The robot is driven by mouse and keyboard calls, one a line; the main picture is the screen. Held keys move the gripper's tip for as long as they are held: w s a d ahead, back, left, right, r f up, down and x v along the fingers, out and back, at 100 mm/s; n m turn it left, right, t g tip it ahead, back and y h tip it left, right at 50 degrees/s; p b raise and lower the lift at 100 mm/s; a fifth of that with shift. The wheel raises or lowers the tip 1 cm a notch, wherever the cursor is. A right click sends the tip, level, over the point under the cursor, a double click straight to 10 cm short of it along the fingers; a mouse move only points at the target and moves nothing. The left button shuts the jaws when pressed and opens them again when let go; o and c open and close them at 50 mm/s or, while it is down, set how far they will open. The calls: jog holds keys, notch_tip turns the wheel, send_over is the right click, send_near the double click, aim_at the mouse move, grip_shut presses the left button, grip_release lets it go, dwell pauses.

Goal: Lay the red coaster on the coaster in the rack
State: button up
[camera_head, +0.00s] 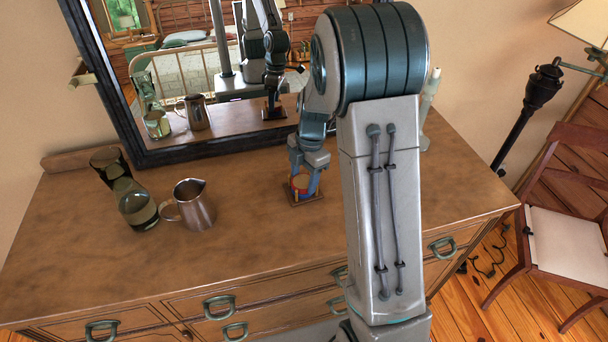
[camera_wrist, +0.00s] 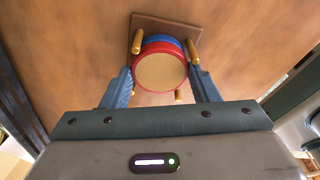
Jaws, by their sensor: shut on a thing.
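The red coaster (camera_wrist: 161,88) has a red rim and a tan face, and lies between the fingertips of my gripper (camera_wrist: 160,82). A blue-edged coaster (camera_wrist: 160,39) shows just beyond it, under the red one. The rack (camera_wrist: 190,24) has a brown square base with several short golden posts, which stand around the coasters. In the head view my gripper (camera_head: 307,180) points down at the rack (camera_head: 306,202) on the dresser top, shut on the red coaster (camera_head: 300,182) inside the posts. Whether the red coaster touches the blue one is hard to tell.
A metal pitcher (camera_head: 196,205) and a glass carafe (camera_head: 137,208) stand left of the rack on the wooden dresser (camera_head: 100,265). A framed mirror (camera_head: 180,80) rises behind. The dresser top around the rack is clear. A chair (camera_head: 565,235) stands at right.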

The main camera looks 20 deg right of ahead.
jog(key=shift+f, duration=0.2)
jog(key=o, duration=1)
jog(key=shift+r, duration=0.1)
jog(key=shift+r, duration=0.1)
notch_tip(320, 180, up, 11)
jog(key=d+b, duration=0.1)
jog(key=d, duration=0.1)
jog(key=shift+s+a+r+m+t+h, duration=0.25)
jog(key=shift+s+a+r+m+t, duration=0.35)
jog(key=shift+s+m, duration=3.05)
jog(key=shift+s+a+r+m+t+h, duration=0.15)
jog(key=shift+s+r+m+t+h, duration=0.45)
jog(key=shift+s+m, duration=3.1)
jog(key=shift+s+a+r+m+t+y, duration=0.1)
jog(key=shift+s+a+r+m+t, duration=0.55)
jog(key=shift+s+m, duration=3)
jog(key=shift+w+d+f+m+t, duration=0.25)
jog(key=shift+w+f+m, duration=0.05)
jog(key=shift+w+f, duration=0.05)
